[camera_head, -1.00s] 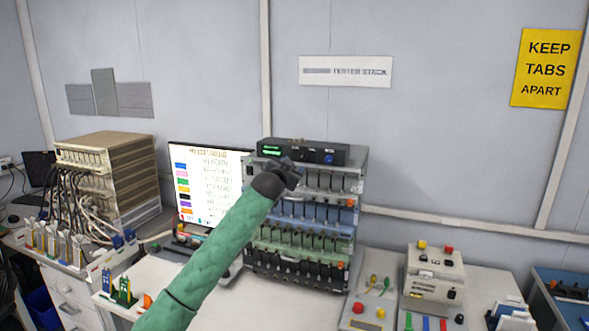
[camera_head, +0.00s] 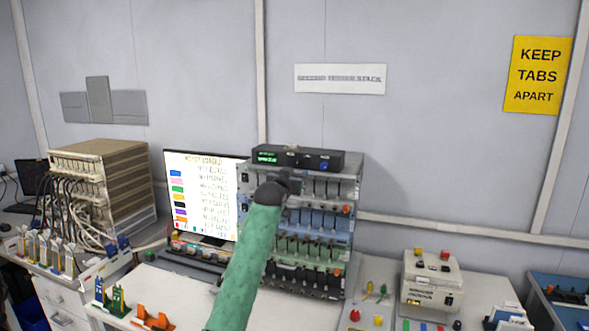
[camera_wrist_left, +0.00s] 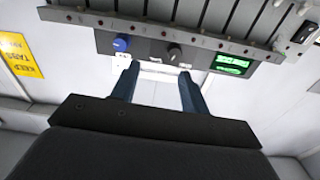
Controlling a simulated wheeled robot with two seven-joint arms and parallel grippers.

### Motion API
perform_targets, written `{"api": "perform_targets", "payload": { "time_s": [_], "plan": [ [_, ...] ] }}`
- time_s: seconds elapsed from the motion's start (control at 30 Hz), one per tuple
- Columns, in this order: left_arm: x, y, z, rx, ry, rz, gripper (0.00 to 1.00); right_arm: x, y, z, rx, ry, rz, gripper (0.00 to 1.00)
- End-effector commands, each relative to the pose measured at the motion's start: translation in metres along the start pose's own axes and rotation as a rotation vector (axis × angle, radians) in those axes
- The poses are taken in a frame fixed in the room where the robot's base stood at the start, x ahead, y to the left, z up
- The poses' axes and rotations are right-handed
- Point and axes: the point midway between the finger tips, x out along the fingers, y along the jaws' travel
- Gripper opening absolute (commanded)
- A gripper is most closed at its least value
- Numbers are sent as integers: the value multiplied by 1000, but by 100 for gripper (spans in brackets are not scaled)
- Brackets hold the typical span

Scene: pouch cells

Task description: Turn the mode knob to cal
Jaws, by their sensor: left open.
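The black control unit (camera_head: 300,159) sits on top of the tester stack, with a lit green display (camera_head: 267,156) at its left end. In the left wrist view the unit's face appears inverted. It shows a small dark knob (camera_wrist_left: 174,53), a blue knob or button (camera_wrist_left: 121,44) and the green display (camera_wrist_left: 232,63). The labels are too small to read, so the knob's setting cannot be told. My left gripper (camera_wrist_left: 159,70) is open and empty; its two fingers point toward the dark knob, apparently short of it. In the head view the gripper (camera_head: 283,183) is in front of the stack.
The stack's tester rows (camera_head: 330,220) lie below the unit, partly hidden by my left arm. A monitor (camera_head: 203,195) stands to the left. A beige box with red and yellow buttons (camera_head: 432,280) sits at the right.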

Motion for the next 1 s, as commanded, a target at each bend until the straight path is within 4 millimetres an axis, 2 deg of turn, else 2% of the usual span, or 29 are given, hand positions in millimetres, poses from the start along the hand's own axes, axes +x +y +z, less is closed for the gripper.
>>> {"api": "perform_targets", "payload": {
  "time_s": [0.17,0.53,0.77,1.0],
  "plan": [
    [-3,-29,-4,-8,-9,-20,45,-6,-4,-7,4,-5,-5,0],
    [2,-27,-2,85,-29,-9,45,-11,-6,-6,5,-17,-6,0],
    [26,-27,-4,85,-29,-9,45,6,6,12,-6,-5,6,0],
    [59,-27,-2,84,-29,-9,45,9,6,50,-7,-29,5,0]
  ]
}}
